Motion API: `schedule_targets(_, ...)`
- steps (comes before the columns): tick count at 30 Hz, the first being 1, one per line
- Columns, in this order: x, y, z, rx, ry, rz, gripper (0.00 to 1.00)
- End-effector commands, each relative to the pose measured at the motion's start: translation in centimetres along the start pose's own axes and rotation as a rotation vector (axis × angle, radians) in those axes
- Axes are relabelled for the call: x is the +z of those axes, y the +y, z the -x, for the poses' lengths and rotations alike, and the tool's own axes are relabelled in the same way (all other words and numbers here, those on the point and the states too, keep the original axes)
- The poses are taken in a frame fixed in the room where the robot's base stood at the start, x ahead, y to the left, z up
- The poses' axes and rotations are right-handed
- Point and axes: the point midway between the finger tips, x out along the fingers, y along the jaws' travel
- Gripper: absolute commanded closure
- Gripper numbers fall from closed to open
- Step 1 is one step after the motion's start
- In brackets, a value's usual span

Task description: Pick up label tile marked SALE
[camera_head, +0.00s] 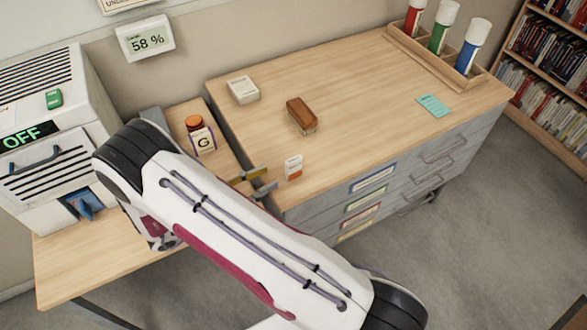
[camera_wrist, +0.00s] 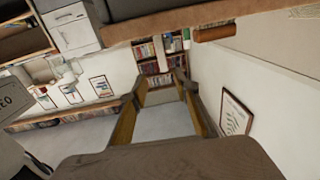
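No lettering reading SALE can be made out in either view. A small white upright piece with an orange mark (camera_head: 293,168) stands at the near left edge of the cabinet top in the head view; its print is too small to read. My gripper (camera_head: 268,179) is just left of this piece, apart from it, by the cabinet's near left corner. In the wrist view, my gripper's two fingers (camera_wrist: 160,84) are spread with nothing between them. My arm hides part of the lower side table.
The wooden cabinet top (camera_head: 370,85) holds a white box (camera_head: 243,90), a brown brush (camera_head: 301,115), a green card (camera_head: 433,105) and a rack (camera_head: 403,43) of coloured tubes. A jar marked G (camera_head: 203,140) and a white machine reading OFF (camera_head: 40,130) are left. The cabinet top's middle is clear.

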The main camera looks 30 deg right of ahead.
Motion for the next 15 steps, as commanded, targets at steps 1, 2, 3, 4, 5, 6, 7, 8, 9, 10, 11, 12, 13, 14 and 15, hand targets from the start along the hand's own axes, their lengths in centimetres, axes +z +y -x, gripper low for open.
schedule_targets(1,0.0,0.0,-0.4,0.002,0.000,0.000,0.69)
schedule_targets(2,0.0,0.0,-0.6,0.003,0.000,0.001,0.69)
schedule_targets(3,0.0,0.0,-0.9,0.003,0.000,0.001,0.69)
schedule_targets(4,0.0,0.0,-1.1,0.002,0.000,0.002,0.69)
schedule_targets(5,0.0,0.0,-1.4,0.002,0.000,0.002,0.69)
schedule_targets(6,0.1,0.0,-1.7,0.001,0.000,0.002,0.69)
schedule_targets(7,0.1,0.0,-1.9,0.002,0.000,0.001,0.69)
schedule_targets(8,0.1,0.0,-2.1,0.002,0.000,0.001,0.69)
schedule_targets(9,0.1,0.0,-2.2,0.001,0.000,0.001,0.69)
schedule_targets(10,0.1,0.0,-2.3,0.001,-0.001,0.001,0.69)
schedule_targets(11,0.1,0.0,-2.4,0.001,-0.001,0.000,0.69)
schedule_targets(12,0.1,-0.1,-2.4,0.000,-0.001,0.000,0.69)
schedule_targets(13,0.1,-0.1,-2.4,0.000,-0.001,0.000,0.69)
schedule_targets(14,0.1,-0.1,-2.4,0.000,-0.001,0.000,0.69)
schedule_targets(15,0.1,-0.1,-2.4,0.000,-0.001,0.000,0.69)
